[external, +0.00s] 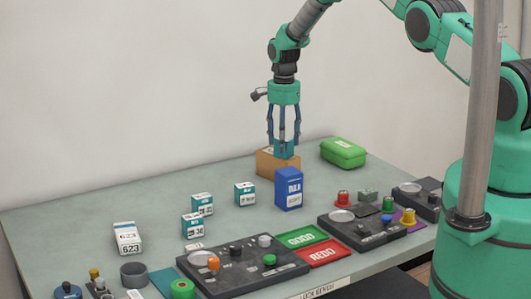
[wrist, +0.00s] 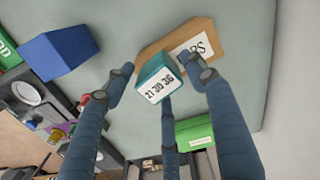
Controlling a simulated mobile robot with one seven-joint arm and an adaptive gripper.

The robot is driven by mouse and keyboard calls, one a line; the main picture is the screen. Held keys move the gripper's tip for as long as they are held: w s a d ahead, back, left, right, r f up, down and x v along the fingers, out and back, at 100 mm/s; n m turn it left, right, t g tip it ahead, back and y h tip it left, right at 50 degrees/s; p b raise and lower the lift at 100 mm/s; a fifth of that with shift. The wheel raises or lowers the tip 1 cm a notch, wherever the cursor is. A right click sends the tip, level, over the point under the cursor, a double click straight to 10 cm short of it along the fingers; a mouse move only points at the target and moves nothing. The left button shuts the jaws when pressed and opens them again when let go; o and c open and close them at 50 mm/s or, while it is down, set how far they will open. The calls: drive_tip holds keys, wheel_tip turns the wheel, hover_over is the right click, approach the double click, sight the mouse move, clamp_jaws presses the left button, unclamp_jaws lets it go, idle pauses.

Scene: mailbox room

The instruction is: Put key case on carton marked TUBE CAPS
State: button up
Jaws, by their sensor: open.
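A brown carton (external: 268,164) stands toward the back of the table; in the wrist view the brown carton (wrist: 152,50) has a partly hidden white label, and I cannot read TUBE CAPS on it. A small teal box (external: 284,150) is at the carton's top; its white face with figures shows in the wrist view (wrist: 160,84). My gripper (external: 283,143) points down with its fingers open around the teal box; the fingers also show in the wrist view (wrist: 161,72). A green lidded case (external: 343,152) with a pale label lies to the right. No label reads key case clearly.
A blue box (external: 289,188) stands close in front of the carton. Several small teal-and-white boxes (external: 245,194) and a white box (external: 127,238) stand left. Dark control panels (external: 243,268), a green pad (external: 300,239) and a red pad (external: 323,253) line the front. The back left is clear.

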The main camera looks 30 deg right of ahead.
wheel_tip(320, 180, up, 10)
drive_tip(key=shift+r+b, duration=0.1)
drive_tip(key=shift+b, duration=0.45)
idle(0.5)
drive_tip(key=s+r+n, duration=0.1)
drive_tip(key=s+r, duration=0.2)
drive_tip(key=r, duration=0.5)
drive_tip(key=s+a+r+n+t, duration=0.1)
drive_tip(key=s+r, duration=0.2)
drive_tip(key=r, duration=0.5)
drive_tip(key=s+r+n, duration=0.1)
drive_tip(key=s+r, duration=0.2)
drive_tip(key=r, duration=0.5)
drive_tip(key=s+a+r+n+t, duration=0.1)
drive_tip(key=s+r+n+t, duration=0.15)
drive_tip(key=s+r, duration=1.15)
drive_tip(key=s+a+r+n, duration=0.15)
drive_tip(key=s+r, duration=0.25)
drive_tip(key=s, duration=0.6)
drive_tip(key=s+r+n, duration=0.3)
drive_tip(key=s, duration=0.6)
drive_tip(key=s+f+n+t, duration=0.2)
drive_tip(key=s+n, duration=0.1)
drive_tip(key=s, duration=1.6)
drive_tip(key=shift+s+a+f, duration=0.2)
drive_tip(key=shift+s, duration=0.05)
